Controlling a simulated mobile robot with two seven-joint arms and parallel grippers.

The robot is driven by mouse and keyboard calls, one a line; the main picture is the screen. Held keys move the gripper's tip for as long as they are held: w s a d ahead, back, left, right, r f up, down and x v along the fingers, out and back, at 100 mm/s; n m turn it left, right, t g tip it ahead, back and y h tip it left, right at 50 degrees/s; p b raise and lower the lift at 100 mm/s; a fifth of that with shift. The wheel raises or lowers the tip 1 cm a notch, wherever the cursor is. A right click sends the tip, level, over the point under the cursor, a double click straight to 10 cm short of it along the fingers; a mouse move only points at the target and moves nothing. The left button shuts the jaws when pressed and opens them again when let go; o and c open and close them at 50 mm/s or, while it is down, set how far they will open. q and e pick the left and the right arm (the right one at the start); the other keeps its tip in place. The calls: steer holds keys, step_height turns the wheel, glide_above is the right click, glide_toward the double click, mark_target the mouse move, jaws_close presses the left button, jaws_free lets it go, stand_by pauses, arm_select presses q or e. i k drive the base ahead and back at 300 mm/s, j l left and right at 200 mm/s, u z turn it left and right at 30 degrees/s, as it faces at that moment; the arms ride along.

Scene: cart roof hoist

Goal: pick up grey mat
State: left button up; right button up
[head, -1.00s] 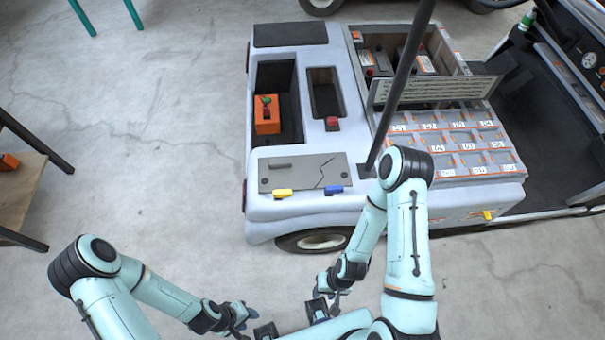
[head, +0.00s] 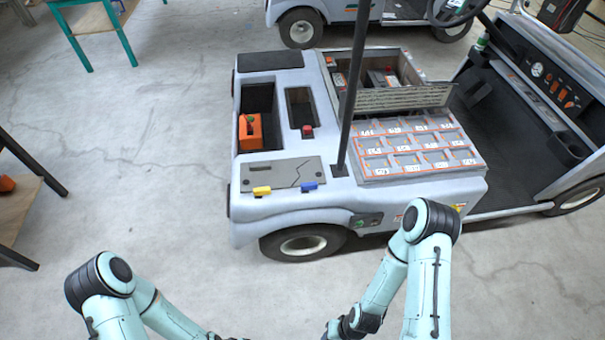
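A flat grey mat-like plate (head: 278,176) lies on the near left corner of the cart's deck. A jagged dark line crosses its right part, and a dark slot shows near its upper left. A yellow piece (head: 262,191) and a blue piece (head: 310,187) sit at its near edge. A darker, nearly black pad (head: 270,60) lies on the deck's far left corner; I cannot tell for sure which is meant.
The pale cart (head: 245,222) has a dark upright post (head: 353,95) right of the plate. An orange box (head: 250,133) sits in a deck well. Numbered battery cells (head: 415,148) lie to the right, with a raised lettered panel behind.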

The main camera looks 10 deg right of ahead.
mark_target(286, 173)
steer(key=z, duration=1.75)
steer(key=j+z, duration=0.65)
steer(key=z, duration=0.25)
steer(key=k+j, duration=0.1)
steer(key=j, duration=0.3)
steer(key=k+j, duration=0.15)
steer(key=j, duration=0.25)
steer(key=k+j, duration=0.1)
steer(key=j, duration=0.3)
steer(key=k+j, duration=0.1)
steer(key=j, duration=0.3)
steer(key=k+j, duration=0.15)
steer(key=j, duration=0.25)
steer(key=k+j, duration=0.1)
steer(key=j, duration=0.3)
steer(key=k+j, duration=0.1)
steer(key=j, duration=0.3)
steer(key=k+j, duration=0.15)
steer(key=j, duration=0.25)
